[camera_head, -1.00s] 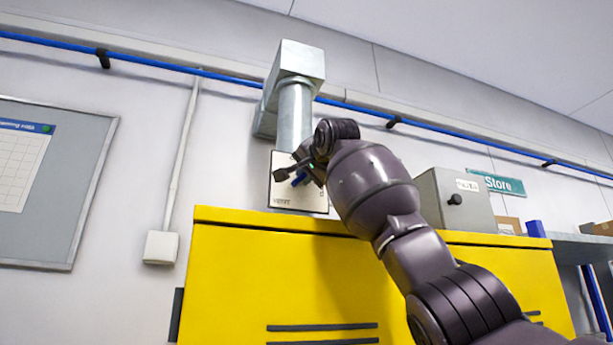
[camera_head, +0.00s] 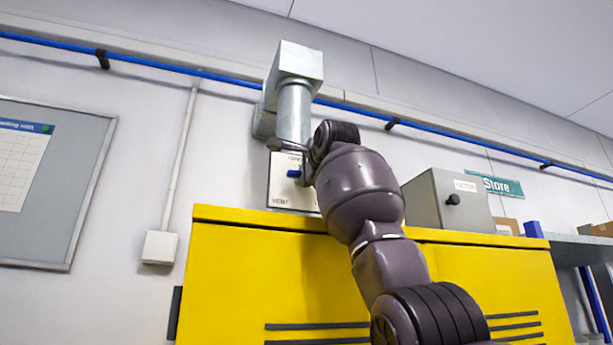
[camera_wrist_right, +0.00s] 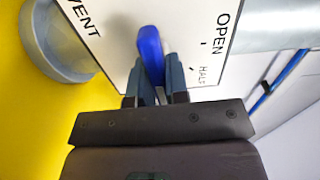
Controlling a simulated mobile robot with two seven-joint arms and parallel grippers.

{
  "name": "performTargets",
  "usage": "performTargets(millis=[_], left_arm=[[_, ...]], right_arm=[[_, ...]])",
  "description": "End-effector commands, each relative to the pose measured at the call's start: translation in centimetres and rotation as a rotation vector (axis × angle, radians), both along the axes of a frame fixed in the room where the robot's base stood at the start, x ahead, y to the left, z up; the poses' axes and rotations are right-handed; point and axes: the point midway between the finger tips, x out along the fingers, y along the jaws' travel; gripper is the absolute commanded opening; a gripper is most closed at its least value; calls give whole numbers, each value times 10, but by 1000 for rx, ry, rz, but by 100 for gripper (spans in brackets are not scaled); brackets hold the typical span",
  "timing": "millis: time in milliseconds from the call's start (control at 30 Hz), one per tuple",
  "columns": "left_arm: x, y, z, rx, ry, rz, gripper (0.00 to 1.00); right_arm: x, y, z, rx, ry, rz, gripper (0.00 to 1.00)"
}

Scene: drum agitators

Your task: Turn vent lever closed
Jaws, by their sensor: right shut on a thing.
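The lever's blue end points left, roughly level, in the head view. In the right wrist view the blue lever (camera_wrist_right: 150,45) rises from between the fingers of my right gripper (camera_wrist_right: 155,66), which is shut on it. That view shows the words VENT, OPEN and HALF on the panel (camera_wrist_right: 110,50). The lever's pivot is hidden, and my right wrist covers the panel's right side in the head view. My left gripper is not in view.
A metal duct (camera_head: 294,112) comes down just above the panel. The yellow cabinet (camera_head: 250,275) stands below it. A grey box with a black knob (camera_head: 452,199) is to the right. A blue pipe (camera_head: 200,72) runs along the wall.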

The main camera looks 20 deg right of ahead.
Motion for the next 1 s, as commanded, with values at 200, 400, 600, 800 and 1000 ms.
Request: performTargets(millis=[200,400,600,800,1000], left_arm=[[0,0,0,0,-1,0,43],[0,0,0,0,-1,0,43],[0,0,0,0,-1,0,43],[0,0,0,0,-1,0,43],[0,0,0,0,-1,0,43]], right_arm=[[0,-1,0,34,1,-2,0],[0,-1,0,39,1,-2,0],[0,-1,0,39,2,-1,0],[0,0,0,38,1,-1,40],[0,0,0,37,1,0,40]])
